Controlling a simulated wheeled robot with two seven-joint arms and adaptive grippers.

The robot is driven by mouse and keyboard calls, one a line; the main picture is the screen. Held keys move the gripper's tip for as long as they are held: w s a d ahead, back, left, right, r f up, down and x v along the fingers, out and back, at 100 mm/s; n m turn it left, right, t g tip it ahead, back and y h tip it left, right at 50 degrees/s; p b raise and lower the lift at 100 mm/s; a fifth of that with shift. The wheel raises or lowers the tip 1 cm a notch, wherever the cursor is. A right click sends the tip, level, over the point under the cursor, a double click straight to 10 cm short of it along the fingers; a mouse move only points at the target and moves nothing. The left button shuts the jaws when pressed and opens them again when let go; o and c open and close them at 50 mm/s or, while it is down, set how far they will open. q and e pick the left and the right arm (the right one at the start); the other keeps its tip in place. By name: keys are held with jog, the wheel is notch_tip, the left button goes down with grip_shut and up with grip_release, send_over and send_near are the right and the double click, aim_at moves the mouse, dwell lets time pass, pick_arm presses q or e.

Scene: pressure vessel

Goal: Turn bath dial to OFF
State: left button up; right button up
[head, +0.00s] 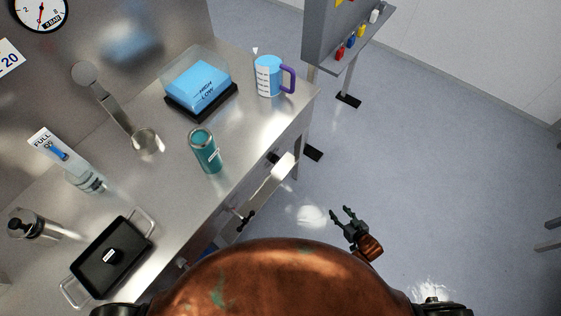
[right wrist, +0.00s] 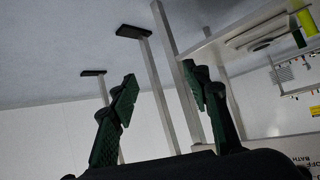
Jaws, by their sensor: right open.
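My right gripper (head: 347,216) is open and empty over the blue-grey floor, to the right of the steel bench in the head view. Its two green fingers stand apart in the right wrist view (right wrist: 160,92), with nothing between them. Lettering that reads OFF and BATH (right wrist: 300,165) shows at the lower right edge of the right wrist view, partly cut off. I cannot make out the bath dial itself or its setting. A clear tank of blue liquid marked HIGH and LOW (head: 200,84) stands on the bench on a black base. My left gripper is not in view.
The steel bench (head: 235,150) carries a teal canister (head: 205,152), a measuring jug (head: 268,76) with a purple handle and a black tray (head: 90,262). A grey panel with a shelf (head: 372,38) stands beyond. The floor (head: 440,150) around my right gripper is clear.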

jog(key=w+a+r+n+t+y, duration=0.1)
jog(key=w+a+r+y, duration=0.2)
jog(key=w+a+r, duration=0.4)
jog(key=n+g+y+b, duration=0.1)
jog(key=n+y+b, duration=0.25)
jog(key=y, duration=0.45)
send_near(275, 159)
jog(key=w+f, duration=0.1)
jog(key=f, duration=0.1)
jog(key=b+x, duration=0.1)
jog(key=x, duration=0.6)
jog(key=shift+a+r, duration=0.2)
jog(key=shift+w, duration=0.1)
jog(key=c, duration=1.2)
jog(key=shift+o, duration=0.2)
jog(key=shift+n, duration=0.25)
